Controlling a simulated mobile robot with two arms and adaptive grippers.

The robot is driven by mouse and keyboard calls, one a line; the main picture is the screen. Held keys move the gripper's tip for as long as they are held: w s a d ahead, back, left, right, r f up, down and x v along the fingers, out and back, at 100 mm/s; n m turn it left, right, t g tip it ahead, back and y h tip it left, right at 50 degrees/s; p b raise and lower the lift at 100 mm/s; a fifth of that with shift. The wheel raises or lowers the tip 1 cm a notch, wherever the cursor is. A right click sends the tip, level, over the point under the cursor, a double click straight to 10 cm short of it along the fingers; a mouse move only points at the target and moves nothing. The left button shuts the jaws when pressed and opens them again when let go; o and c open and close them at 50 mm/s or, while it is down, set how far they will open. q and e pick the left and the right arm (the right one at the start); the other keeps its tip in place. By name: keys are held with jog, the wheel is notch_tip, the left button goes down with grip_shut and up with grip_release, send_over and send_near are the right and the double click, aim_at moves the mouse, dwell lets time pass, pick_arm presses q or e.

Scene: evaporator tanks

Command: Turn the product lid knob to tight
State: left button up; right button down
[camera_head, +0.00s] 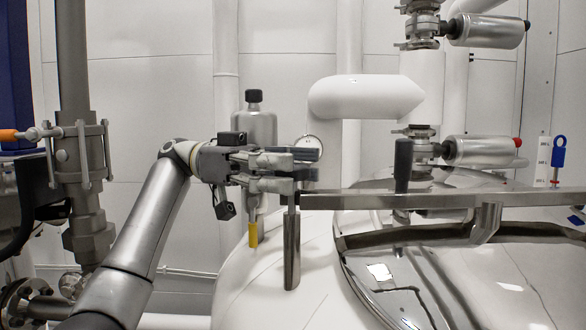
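The product lid is the large shiny steel cover (470,285) on the white tank at the lower right. A flat steel bar (430,201) runs across above it. An upright black knob (403,165) stands on this bar; I cannot tell whether it is the lid knob or how tight it is. A steel cylinder (291,248) hangs upright at the bar's left end. My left gripper (307,164) is just above this left end, pointing right, left of the black knob and apart from it. Its fingers lie close together, and I see nothing clearly between them. My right gripper is out of view.
A pressure gauge (307,148) and a grey bottle-shaped vessel (260,128) stand behind my gripper. A thick white pipe (365,97) and valves (480,151) stand behind the lid. A pipe with an orange-handled clamp (80,150) is at left.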

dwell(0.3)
pick_arm(q)
jog(key=v, duration=0.7)
jog(key=shift+w+a+f, duration=0.1)
jog(key=shift+w+a, duration=0.1)
jog(key=shift+a, duration=0.05)
dwell(0.4)
